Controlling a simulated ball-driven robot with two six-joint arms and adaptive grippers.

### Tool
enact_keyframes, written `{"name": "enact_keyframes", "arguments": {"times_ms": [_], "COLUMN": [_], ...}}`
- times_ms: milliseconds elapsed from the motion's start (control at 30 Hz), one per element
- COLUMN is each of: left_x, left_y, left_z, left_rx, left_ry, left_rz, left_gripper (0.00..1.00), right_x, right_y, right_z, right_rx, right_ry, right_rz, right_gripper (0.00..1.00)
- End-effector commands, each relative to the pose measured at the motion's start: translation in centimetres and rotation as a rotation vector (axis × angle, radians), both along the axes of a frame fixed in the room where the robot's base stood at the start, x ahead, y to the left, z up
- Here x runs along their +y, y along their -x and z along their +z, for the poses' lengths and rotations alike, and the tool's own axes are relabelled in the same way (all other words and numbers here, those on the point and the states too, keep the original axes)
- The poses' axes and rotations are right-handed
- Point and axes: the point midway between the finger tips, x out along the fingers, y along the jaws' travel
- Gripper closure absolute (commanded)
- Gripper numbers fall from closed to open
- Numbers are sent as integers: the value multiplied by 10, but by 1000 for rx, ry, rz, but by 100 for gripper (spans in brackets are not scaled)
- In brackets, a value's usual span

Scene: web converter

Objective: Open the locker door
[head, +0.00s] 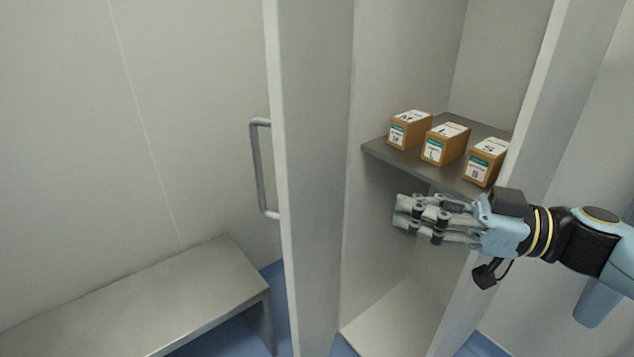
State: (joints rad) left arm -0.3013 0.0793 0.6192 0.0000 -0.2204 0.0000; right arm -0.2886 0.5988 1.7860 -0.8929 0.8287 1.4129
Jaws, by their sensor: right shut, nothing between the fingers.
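The locker door (308,160) stands wide open, swung out to the left and seen nearly edge-on. Its grey bar handle (259,170) is on the far left face of the door. The locker interior (398,60) is exposed, with a dark shelf (383,157) inside. My right gripper (400,213) is shut and empty, pointing left across the locker opening just below the shelf. It appears apart from the door and the handle. My left gripper is out of view.
Three small labelled cardboard boxes (410,129) stand in a row on the shelf. A metal bench (150,300) stands at the lower left, near the wall. The locker's right side panel (530,120) is close to my right arm. Blue floor shows below.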

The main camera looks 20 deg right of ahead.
Motion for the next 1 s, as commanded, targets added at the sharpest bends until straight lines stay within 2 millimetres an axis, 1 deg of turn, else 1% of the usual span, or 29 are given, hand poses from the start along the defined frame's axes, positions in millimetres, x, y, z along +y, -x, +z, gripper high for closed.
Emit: {"name": "enact_keyframes", "arguments": {"times_ms": [167, 267, 400, 600, 800, 1000], "left_x": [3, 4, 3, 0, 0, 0], "left_y": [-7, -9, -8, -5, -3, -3], "left_z": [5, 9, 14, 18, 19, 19], "left_rx": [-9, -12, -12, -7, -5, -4], "left_ry": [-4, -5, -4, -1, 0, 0], "left_rz": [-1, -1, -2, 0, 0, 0], "left_gripper": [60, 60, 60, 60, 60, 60], "right_x": [24, 41, 66, 93, 105, 107], "right_y": [-19, -32, -50, -69, -79, -80], "right_z": [2, 3, 3, 2, 0, 0], "right_rx": [-3, -4, -2, -1, 1, 0], "right_ry": [-9, -9, -8, -7, -4, -3], "right_rz": [-6, -6, -6, -6, -6, -6], "right_gripper": [100, 100, 100, 100, 100, 100]}}
